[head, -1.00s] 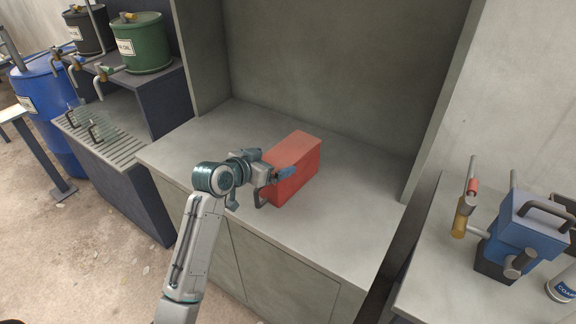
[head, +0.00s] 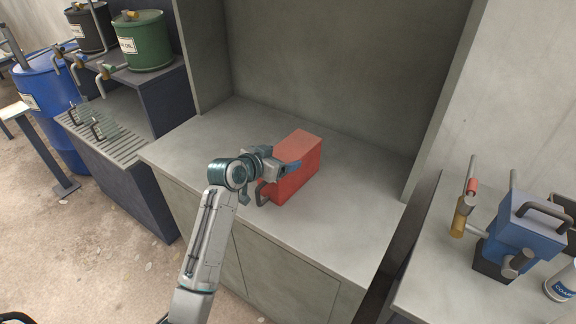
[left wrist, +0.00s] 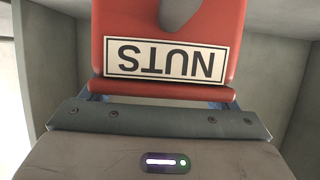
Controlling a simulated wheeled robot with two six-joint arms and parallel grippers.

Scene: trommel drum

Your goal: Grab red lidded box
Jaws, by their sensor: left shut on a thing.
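The red lidded box (head: 298,170) stands on the grey counter in the head view, with a dark handle (head: 263,194) at its near left end. My left gripper (head: 290,167) is at the box's upper left part and is shut on it. In the left wrist view the red box (left wrist: 232,45) fills the top middle, with a white label (left wrist: 165,60) reading "NUTS" upside down. The fingertips are mostly hidden behind my gripper's body and the box rim. My right gripper is not in view.
The box is on a grey counter (head: 215,135) inside an open-fronted bay with side walls. Free counter surface lies around it. At right a blue device (head: 530,225) and a white can (head: 562,280) stand on another bench. At left are a green drum (head: 143,42) and a slatted rack (head: 105,135).

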